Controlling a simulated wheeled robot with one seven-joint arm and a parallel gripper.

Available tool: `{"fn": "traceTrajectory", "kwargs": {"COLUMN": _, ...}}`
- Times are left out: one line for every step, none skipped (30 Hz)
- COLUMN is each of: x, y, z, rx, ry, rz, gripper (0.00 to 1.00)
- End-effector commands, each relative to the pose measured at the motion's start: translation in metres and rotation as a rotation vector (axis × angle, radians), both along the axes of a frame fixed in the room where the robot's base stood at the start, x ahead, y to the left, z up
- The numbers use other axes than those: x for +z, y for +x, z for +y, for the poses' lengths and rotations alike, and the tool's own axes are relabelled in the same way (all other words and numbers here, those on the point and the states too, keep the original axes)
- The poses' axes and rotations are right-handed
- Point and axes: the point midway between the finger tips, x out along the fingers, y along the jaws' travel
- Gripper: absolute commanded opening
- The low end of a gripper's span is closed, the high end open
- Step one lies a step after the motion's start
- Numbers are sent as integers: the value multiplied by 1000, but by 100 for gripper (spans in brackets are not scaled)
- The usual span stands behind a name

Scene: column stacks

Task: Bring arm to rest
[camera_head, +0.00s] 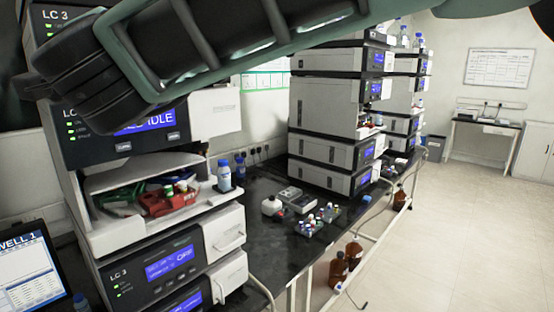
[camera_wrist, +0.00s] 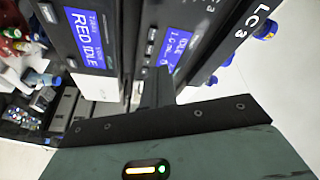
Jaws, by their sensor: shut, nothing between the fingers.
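My arm (camera_head: 235,40) stretches across the top of the head view, from the upper right to the upper left. Its dark end is in front of the upper LC 3 unit (camera_head: 160,120) and hides part of its front. In the wrist view my gripper (camera_wrist: 156,88) is shut and empty, its dark fingers pointing at the stacked instruments. Blue displays (camera_wrist: 85,37) are close beyond it; whether anything touches cannot be told.
An open tray (camera_head: 110,232) with red and green items and a blue-capped bottle (camera_head: 224,178) are below my arm. Vials (camera_head: 320,218) stand on the black bench. More instrument stacks (camera_head: 325,95) stand behind. Brown bottles (camera_head: 338,270) are under the bench. The floor (camera_head: 440,250) at right is clear.

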Motion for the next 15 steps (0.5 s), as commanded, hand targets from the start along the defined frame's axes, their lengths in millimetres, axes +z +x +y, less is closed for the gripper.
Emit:
{"fn": "traceTrajectory", "kwargs": {"x": -25, "y": -7, "z": -5, "rx": 84, "ry": -107, "rz": -18, "gripper": 0}}
{"fn": "traceTrajectory", "kwargs": {"x": -39, "y": -12, "z": -7, "rx": 137, "ry": -172, "rz": -24, "gripper": 0}}
{"fn": "traceTrajectory", "kwargs": {"x": -60, "y": -20, "z": -12, "rx": 206, "ry": -264, "rz": -25, "gripper": 0}}
{"fn": "traceTrajectory", "kwargs": {"x": -78, "y": -26, "z": -17, "rx": 254, "ry": -334, "rz": -22, "gripper": 0}}
{"fn": "traceTrajectory", "kwargs": {"x": -96, "y": -33, "z": -24, "rx": 302, "ry": -405, "rz": -15, "gripper": 0}}
{"fn": "traceTrajectory", "kwargs": {"x": -122, "y": -42, "z": -36, "rx": 365, "ry": -500, "rz": -2, "gripper": 0}}
{"fn": "traceTrajectory", "kwargs": {"x": -141, "y": -49, "z": -45, "rx": 405, "ry": -565, "rz": 13, "gripper": 0}}
{"fn": "traceTrajectory", "kwargs": {"x": -159, "y": -56, "z": -56, "rx": 443, "ry": -629, "rz": 28, "gripper": 0}}
{"fn": "traceTrajectory", "kwargs": {"x": -182, "y": -64, "z": -71, "rx": 489, "ry": -709, "rz": 53, "gripper": 0}}
{"fn": "traceTrajectory", "kwargs": {"x": -199, "y": -71, "z": -83, "rx": 521, "ry": -767, "rz": 72, "gripper": 0}}
{"fn": "traceTrajectory", "kwargs": {"x": -216, "y": -78, "z": -96, "rx": 553, "ry": -823, "rz": 95, "gripper": 0}}
{"fn": "traceTrajectory", "kwargs": {"x": -237, "y": -87, "z": -114, "rx": 592, "ry": -894, "rz": 125, "gripper": 0}}
{"fn": "traceTrajectory", "kwargs": {"x": -252, "y": -94, "z": -129, "rx": 620, "ry": -945, "rz": 152, "gripper": 0}}
{"fn": "traceTrajectory", "kwargs": {"x": -267, "y": -101, "z": -144, "rx": 646, "ry": -995, "rz": 179, "gripper": 0}}
{"fn": "traceTrajectory", "kwargs": {"x": -285, "y": -110, "z": -164, "rx": 679, "ry": -1060, "rz": 217, "gripper": 0}}
